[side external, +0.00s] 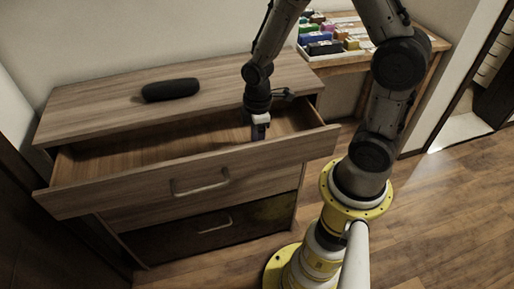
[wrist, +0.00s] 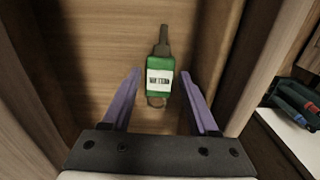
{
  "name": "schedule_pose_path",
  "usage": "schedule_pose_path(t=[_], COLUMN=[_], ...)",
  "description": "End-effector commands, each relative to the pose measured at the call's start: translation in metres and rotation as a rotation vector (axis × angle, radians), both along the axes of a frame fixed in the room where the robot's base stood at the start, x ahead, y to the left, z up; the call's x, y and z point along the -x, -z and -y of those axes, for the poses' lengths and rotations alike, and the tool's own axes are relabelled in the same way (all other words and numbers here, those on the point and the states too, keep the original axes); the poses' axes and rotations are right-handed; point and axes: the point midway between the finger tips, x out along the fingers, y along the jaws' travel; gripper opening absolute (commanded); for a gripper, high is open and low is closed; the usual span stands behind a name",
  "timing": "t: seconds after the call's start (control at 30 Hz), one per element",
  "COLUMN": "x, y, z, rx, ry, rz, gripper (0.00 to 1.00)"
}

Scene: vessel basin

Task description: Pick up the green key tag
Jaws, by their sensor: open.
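The green key tag (wrist: 159,82) shows in the wrist view, lying on the wooden floor of the open drawer. It has a white printed label, a grey-brown piece at its far end and a metal ring at its near end. My gripper (wrist: 162,80) is open, with one purple finger on each side of the tag and clear gaps between. In the side external view my gripper (side external: 259,133) reaches down into the right part of the open top drawer (side external: 110,158). The tag is hidden there behind the drawer front and gripper.
A black case (side external: 171,90) lies on the dresser top (side external: 215,86). A small table (side external: 345,62) at the back right holds a tray of colourful items. The drawer's left part looks empty.

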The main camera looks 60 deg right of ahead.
Motion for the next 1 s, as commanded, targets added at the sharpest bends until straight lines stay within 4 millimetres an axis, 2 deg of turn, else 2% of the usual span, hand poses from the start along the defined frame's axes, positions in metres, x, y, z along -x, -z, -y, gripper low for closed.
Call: schedule_pose_path(t=[0.1,0.3,0.63,0.9,1.0], x=[0.0002,-0.0001,-0.0001,-0.0003,-0.0012], y=[0.0061,0.0060,0.0057,0.0050,-0.0010], z=[0.0001,0.0001,0.0001,0.0001,0.0002], rx=[0.000,0.000,0.000,0.000,0.001], ry=[0.000,0.000,0.000,0.000,0.000], rz=[-0.001,0.001,0.001,0.001,0.005], gripper=[0.60,0.60,0.01,0.00,0.00])
